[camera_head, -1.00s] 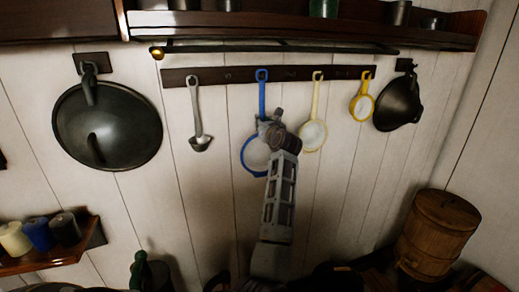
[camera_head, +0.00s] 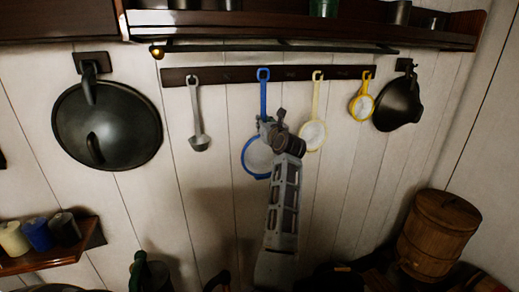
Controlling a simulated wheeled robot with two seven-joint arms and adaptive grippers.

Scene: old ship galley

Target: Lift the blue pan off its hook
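The blue pan (camera_head: 257,157) hangs against the white plank wall in the head view. Its blue handle (camera_head: 263,95) runs up to the dark hook rail, and its top loop is still at the rail. My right gripper (camera_head: 271,120) is at the lower part of the handle, just above the pan's round body. The gripper's own parts hide this stretch of the handle and the pan's right edge. I cannot tell whether the fingers are closed on the handle. My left gripper is not in view.
On the hook rail (camera_head: 228,75) hang a ladle (camera_head: 199,142) at left, and a cream pan (camera_head: 312,135) and a yellow pan (camera_head: 361,107) at right. Black pans hang at both sides. A wooden shelf (camera_head: 300,34) juts out above. A wooden barrel (camera_head: 437,238) stands lower right.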

